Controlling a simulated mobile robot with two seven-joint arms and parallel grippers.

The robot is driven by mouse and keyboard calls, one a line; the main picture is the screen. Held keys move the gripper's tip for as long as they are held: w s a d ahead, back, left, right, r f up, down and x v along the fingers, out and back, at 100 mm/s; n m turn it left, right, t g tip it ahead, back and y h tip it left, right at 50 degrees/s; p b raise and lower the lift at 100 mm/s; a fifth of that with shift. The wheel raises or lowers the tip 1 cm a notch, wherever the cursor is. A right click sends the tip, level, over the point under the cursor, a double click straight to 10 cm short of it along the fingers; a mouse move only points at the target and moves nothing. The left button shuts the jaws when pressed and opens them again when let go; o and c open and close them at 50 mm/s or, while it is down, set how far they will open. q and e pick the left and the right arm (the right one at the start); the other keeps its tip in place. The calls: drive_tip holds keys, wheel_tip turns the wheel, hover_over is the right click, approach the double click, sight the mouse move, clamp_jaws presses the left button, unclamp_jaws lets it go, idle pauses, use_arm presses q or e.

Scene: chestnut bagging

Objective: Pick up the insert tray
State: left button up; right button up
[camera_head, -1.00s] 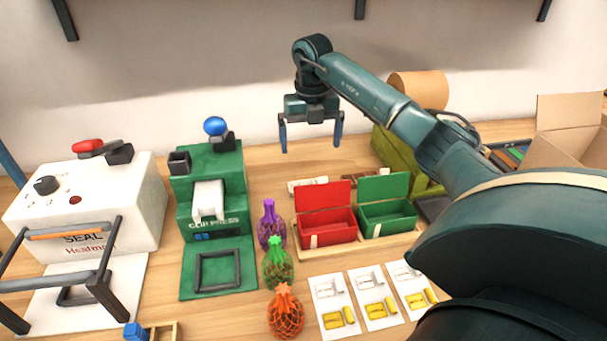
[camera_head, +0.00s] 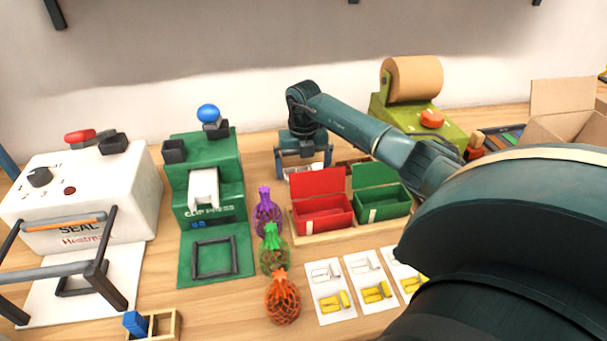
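My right gripper (camera_head: 303,168) reaches in from the right. It is low over the back of the table, behind the red box, with its two fingers apart. A small pale, flat item (camera_head: 303,173) lies between and below the fingers, partly hidden by them and the red lid; it may be the insert tray, but I cannot tell for certain. Whether the fingers touch it cannot be made out. A red box (camera_head: 322,212) and a green box (camera_head: 382,206) with raised lids stand on a wooden tray (camera_head: 322,238) in front of the gripper.
A green clip press (camera_head: 210,165) and a white heat sealer (camera_head: 110,195) stand at left. Net bags (camera_head: 283,300) and cards with yellow pieces (camera_head: 330,293) lie in front. A paper-roll dispenser (camera_head: 413,80) and a cardboard box (camera_head: 570,128) are at back right.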

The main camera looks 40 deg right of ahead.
drive_tip(key=shift+f, duration=0.35)
drive_tip(key=shift+c, duration=0.2)
drive_tip(key=c, duration=0.6)
drive_tip(key=shift+c, duration=0.2)
